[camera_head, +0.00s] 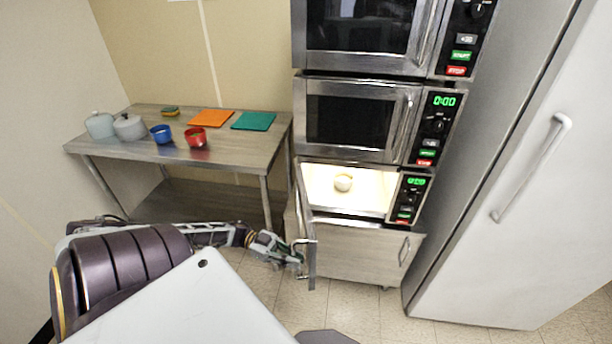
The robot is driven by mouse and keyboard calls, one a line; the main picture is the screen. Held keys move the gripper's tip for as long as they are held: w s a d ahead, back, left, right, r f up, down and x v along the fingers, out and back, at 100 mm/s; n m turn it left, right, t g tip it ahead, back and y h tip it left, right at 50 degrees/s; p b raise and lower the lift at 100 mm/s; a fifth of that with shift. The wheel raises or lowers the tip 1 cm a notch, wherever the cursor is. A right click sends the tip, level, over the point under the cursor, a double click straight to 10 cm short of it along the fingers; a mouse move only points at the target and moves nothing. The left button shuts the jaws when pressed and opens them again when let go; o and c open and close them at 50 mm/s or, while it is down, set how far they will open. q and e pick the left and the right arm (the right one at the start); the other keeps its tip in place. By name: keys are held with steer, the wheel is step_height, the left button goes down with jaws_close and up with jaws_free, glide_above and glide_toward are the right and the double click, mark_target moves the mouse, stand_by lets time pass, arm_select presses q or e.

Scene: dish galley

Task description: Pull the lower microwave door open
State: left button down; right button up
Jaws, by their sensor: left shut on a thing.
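The lower microwave (345,212) is the bottom one of a stack of three. Its door (304,213) stands swung open to the left, seen nearly edge-on. The lit cavity is exposed, and a small round pale item (343,182) sits inside. My left gripper (301,251) is shut at the near edge of the door, on what looks like its handle; the exact contact is small in view. My right gripper is not in view.
Two more microwaves (352,118) above are closed. A side table (240,146) at left holds pots, a blue cup, a red cup and orange and teal boards. A tall white fridge (500,170) stands at right. Tiled floor is open in front.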

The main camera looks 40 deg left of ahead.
arm_select(q)
steer(key=s+a+m+g, duration=0.1)
steer(key=s+a, duration=0.4)
steer(key=a, duration=0.1)
steer(key=shift+a+g+h, duration=0.2)
steer(key=shift+g+h, duration=0.1)
steer(key=shift+g, duration=0.1)
steer(key=c, duration=1.8)
jaws_free()
steer(key=shift+o, duration=0.4)
steer(key=v, duration=1.2)
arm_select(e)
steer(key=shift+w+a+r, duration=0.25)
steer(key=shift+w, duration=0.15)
